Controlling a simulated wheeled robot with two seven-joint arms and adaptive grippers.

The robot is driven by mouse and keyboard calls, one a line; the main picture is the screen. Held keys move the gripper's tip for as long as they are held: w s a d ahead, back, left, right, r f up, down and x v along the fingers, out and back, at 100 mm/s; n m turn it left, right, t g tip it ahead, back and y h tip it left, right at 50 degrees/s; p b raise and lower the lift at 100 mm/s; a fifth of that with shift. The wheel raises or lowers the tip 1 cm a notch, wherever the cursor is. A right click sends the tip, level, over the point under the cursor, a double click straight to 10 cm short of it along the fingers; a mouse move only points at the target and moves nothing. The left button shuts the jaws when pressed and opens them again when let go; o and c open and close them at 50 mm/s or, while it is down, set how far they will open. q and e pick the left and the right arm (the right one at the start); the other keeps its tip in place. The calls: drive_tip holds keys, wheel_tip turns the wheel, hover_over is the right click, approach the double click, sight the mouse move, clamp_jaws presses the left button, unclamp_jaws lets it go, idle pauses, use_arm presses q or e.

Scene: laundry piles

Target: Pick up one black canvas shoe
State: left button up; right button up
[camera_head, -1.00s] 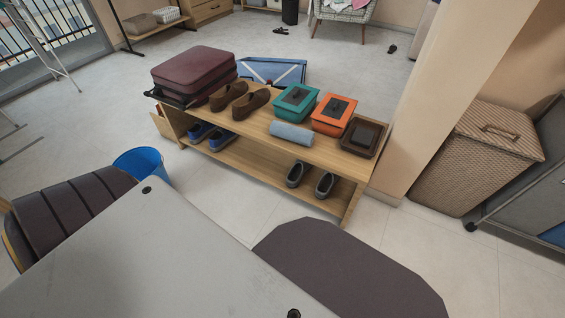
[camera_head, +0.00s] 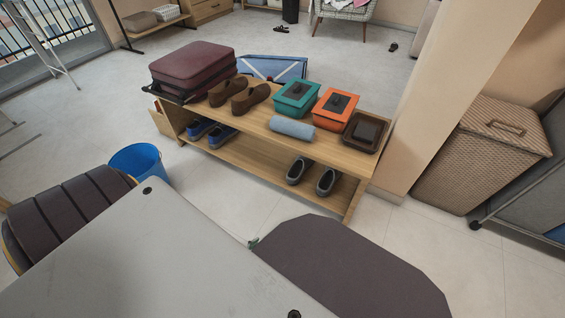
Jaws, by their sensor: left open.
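A pair of dark grey-black shoes with lighter rims stands on the lower shelf of the wooden rack, near its right end: the left shoe (camera_head: 299,170) and the right shoe (camera_head: 327,182). They stand side by side, apart from any gripper. Only a small tip of my left gripper (camera_head: 253,243) shows, at the edge of my grey body, below and left of these shoes. It is open, and most of it is hidden. My right gripper is not in view.
The wooden rack (camera_head: 255,157) holds a maroon suitcase (camera_head: 194,68), brown shoes (camera_head: 251,98), a teal box (camera_head: 297,98), an orange box (camera_head: 335,108) and a blue roll (camera_head: 292,128) on top. Blue shoes (camera_head: 221,134) sit below. A blue bucket (camera_head: 138,162) and wicker hamper (camera_head: 478,155) flank it.

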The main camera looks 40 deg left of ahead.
sight(271, 247)
use_arm(q)
drive_tip(key=shift+w, duration=0.1)
idle(0.3)
drive_tip(key=shift+b+x, duration=0.7)
drive_tip(key=shift+x, duration=0.7)
drive_tip(key=shift+b+x, duration=0.5)
drive_tip(key=shift+x, duration=0.6)
drive_tip(key=shift+a, duration=0.1)
drive_tip(key=c, duration=1.2)
drive_tip(key=shift+c, duration=0.2)
